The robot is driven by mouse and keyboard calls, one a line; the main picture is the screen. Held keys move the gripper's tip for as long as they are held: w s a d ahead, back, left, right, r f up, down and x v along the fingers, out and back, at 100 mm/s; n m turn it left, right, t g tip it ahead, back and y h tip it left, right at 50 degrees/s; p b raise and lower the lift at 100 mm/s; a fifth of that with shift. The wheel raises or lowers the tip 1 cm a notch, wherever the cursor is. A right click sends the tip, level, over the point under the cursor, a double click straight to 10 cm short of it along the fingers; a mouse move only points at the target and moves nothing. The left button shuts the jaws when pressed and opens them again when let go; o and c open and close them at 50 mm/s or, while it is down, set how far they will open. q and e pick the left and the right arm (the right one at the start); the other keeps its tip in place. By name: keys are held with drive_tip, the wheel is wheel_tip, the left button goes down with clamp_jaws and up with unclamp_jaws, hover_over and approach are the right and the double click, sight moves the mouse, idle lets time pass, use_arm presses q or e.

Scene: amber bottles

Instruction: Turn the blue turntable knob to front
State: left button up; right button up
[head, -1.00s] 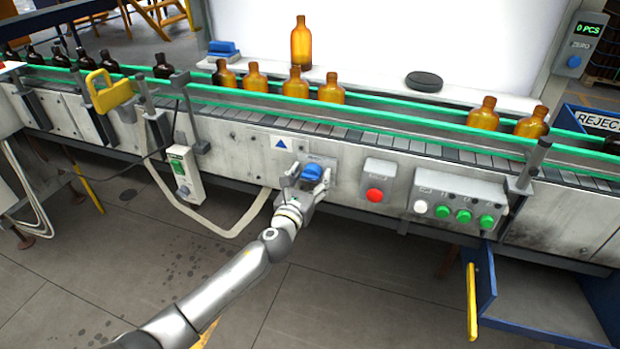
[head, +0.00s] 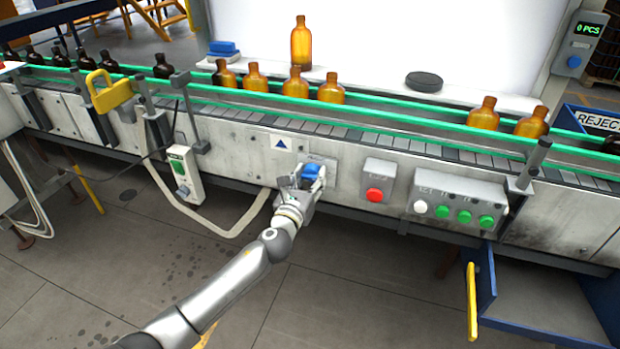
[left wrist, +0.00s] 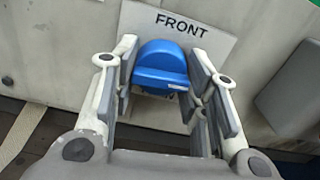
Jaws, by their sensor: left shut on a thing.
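The blue turntable knob (head: 311,172) sits on a plate on the conveyor's front panel. In the left wrist view the knob (left wrist: 162,68) lies between my fingers, with its raised grip bar nearly level and a pale mark at the bar's right end. The plate (left wrist: 207,42) reads "FRONT" above the knob; lettering below it is mostly hidden. My left gripper (head: 304,183) is shut on the knob, one finger on each side; it also fills the left wrist view (left wrist: 162,78). My right gripper is in neither view.
A box with a red button (head: 375,195) and a panel with white and green buttons (head: 460,209) are mounted to the right. A grey-green control box (head: 184,173) hangs at the left. Amber bottles (head: 294,84) stand along the conveyor above. An open blue drawer (head: 487,290) juts out at lower right.

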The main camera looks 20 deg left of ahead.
use_arm(q)
drive_tip(key=n, duration=0.8)
drive_tip(key=shift+d+n+b, duration=0.1)
drive_tip(key=shift+n+b, duration=0.3)
drive_tip(key=n, duration=0.4)
drive_tip(key=shift+r+n, duration=0.1)
drive_tip(key=shift+n, duration=1.9)
drive_tip(key=o, duration=1)
drive_tip(key=shift+o, duration=0.2)
drive_tip(key=s, duration=1.2)
drive_tip(key=shift+a, duration=0.2)
